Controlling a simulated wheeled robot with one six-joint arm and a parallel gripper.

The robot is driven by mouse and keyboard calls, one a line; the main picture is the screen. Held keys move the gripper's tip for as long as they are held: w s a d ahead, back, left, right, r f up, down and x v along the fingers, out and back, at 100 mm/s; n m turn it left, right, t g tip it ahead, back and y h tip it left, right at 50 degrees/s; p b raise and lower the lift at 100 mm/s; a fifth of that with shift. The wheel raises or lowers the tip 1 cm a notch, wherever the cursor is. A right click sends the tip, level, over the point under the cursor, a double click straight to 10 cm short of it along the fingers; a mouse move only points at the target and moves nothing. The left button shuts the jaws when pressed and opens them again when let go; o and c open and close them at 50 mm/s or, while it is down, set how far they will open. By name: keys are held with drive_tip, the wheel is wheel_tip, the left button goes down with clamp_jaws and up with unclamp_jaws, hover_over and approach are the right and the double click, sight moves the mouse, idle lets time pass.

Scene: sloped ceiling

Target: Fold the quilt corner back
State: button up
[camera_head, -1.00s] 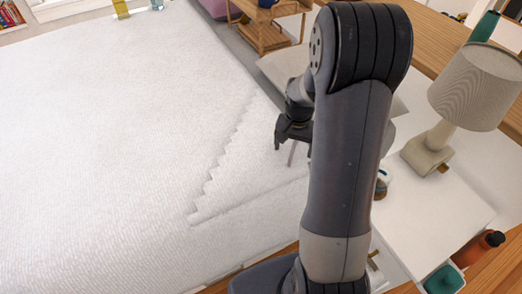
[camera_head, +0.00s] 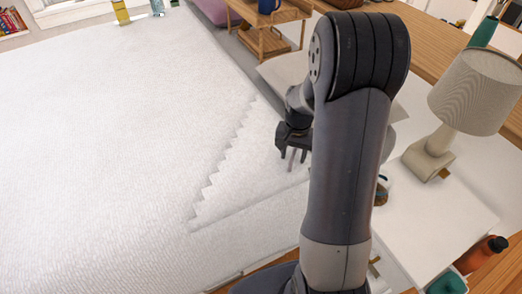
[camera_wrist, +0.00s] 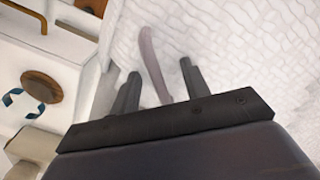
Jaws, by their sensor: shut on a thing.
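The white quilt (camera_head: 110,130) covers the bed. A stepped diagonal edge runs across its near right part, with a paler triangular area (camera_head: 245,175) to the right of that edge. My gripper (camera_head: 290,156) is low over this area, partly hidden behind my arm. In the wrist view my gripper (camera_wrist: 158,82) has a narrow mauve strip (camera_wrist: 152,62) between its fingers, with white textured cloth (camera_wrist: 220,40) beyond. The jaws are shut on the strip. I cannot tell how it joins the quilt.
At the right, a lamp (camera_head: 470,95) stands on a white bedside table (camera_head: 425,220). An orange bottle (camera_head: 480,254) and a teal container (camera_head: 447,283) are at the near right. A small wooden shelf (camera_head: 265,40) stands beyond the bed.

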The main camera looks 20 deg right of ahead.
drive_tip(key=shift+s+f, duration=0.2)
drive_tip(key=shift+f, duration=0.1)
drive_tip(key=c, duration=0.5)
drive_tip(key=shift+o, duration=0.2)
drive_tip(key=shift+r, duration=0.1)
drive_tip(key=shift+w+r+p, duration=0.1)
drive_tip(key=shift+r+p, duration=0.15)
drive_tip(key=shift+p, duration=0.1)
clamp_jaws()
wheel_tip(320, 180, up, 2)
drive_tip(key=shift+w+a+p, duration=0.1)
drive_tip(key=shift+w+p, duration=0.05)
drive_tip(key=shift+p, duration=0.7)
drive_tip(key=shift+w+a+r, duration=0.1)
drive_tip(key=shift+r, duration=0.25)
drive_tip(key=shift+w+a+r+h+p, duration=0.15)
drive_tip(key=shift+r+p, duration=0.5)
drive_tip(key=shift+w+a+r+h+p, duration=0.1)
drive_tip(key=shift+a+r+h+p, duration=0.05)
drive_tip(key=shift+r+p, duration=0.45)
drive_tip(key=shift+w+a+r, duration=0.15)
drive_tip(key=shift+a+r, duration=0.05)
drive_tip(key=shift+r, duration=0.1)
